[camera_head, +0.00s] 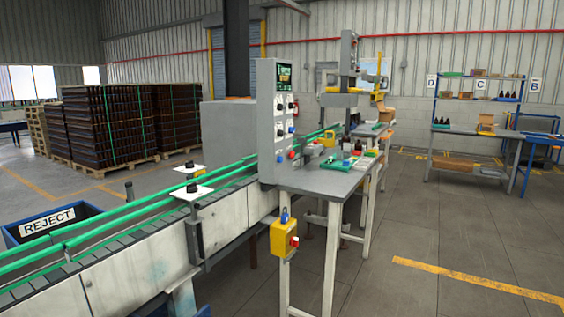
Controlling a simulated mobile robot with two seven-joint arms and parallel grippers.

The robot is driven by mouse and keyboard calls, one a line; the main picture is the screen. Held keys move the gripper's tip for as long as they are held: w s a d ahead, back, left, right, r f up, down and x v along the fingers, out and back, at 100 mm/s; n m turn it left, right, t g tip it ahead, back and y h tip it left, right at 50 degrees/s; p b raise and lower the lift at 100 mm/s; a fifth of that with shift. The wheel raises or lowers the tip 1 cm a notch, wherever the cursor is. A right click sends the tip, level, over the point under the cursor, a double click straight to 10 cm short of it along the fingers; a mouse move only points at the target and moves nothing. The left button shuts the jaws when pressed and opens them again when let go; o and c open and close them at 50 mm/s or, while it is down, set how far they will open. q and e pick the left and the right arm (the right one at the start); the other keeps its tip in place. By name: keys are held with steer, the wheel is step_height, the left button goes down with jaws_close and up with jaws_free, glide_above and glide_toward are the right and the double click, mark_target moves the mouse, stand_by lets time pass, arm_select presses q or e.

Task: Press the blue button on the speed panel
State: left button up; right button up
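A tall grey control panel (267,125) stands at the near left corner of the grey workbench, beside the conveyor. It has a small lit display (284,76) at the top and several black knobs on white plates below. A small blue button (291,130) shows at its right edge, and a larger blue button (280,157) is near its foot next to a red one. A separate yellow box (284,238) on the bench's front leg has a blue part on top and a red knob. No label reading speed is legible. Neither of my grippers is in view.
The conveyor (120,240) with green rails runs along the left, with a blue REJECT bin (48,222) beyond it. The workbench (325,180) carries a green tray and small items. Open floor (440,225) lies to the right. Stacked dark crates (110,125) stand behind.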

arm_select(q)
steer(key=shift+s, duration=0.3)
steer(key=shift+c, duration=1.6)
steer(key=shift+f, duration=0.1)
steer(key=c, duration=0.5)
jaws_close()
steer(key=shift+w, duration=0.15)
